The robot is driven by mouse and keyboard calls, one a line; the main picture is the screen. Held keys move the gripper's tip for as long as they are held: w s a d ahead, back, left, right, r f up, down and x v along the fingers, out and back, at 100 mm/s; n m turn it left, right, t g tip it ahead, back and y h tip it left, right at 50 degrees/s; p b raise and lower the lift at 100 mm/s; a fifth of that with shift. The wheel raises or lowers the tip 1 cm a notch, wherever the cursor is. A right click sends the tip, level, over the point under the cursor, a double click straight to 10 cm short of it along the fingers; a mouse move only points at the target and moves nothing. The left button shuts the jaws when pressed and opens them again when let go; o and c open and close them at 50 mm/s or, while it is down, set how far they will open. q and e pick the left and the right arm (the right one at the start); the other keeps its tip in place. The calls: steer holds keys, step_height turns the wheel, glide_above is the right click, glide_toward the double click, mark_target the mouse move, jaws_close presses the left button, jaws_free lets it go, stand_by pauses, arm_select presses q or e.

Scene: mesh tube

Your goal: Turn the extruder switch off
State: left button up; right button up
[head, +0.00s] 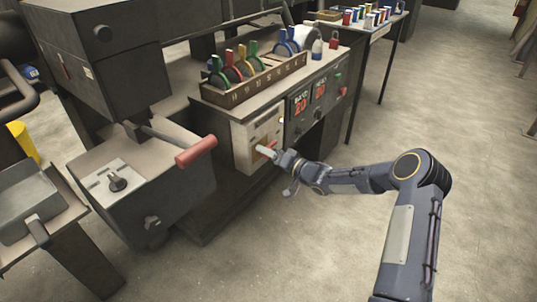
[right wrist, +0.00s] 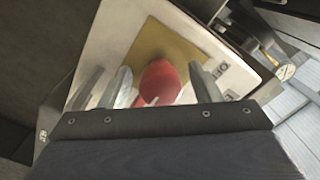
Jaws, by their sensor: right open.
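The extruder switch is a red handle (right wrist: 160,82) on a brass-coloured plate (right wrist: 165,48) in the right wrist view. The plate is on a pale panel (head: 243,148) on the cabinet front, near the middle of the head view. My right gripper (head: 267,149) is at this panel. In the right wrist view its fingers (right wrist: 160,88) are open, with the red handle between them. I cannot tell whether a finger touches it. Printed letters (right wrist: 222,66) beside the plate are turned and hard to read. My left gripper is not in view.
A rack of coloured rings (head: 255,80) stands on top of the cabinet. A control panel with red displays (head: 310,97) is to the right of the switch panel. A machine with a red-gripped lever (head: 196,151) juts out at the left. The floor at the right is clear.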

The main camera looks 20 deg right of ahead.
steer(key=shift+c, duration=0.5)
steer(key=c, duration=0.9)
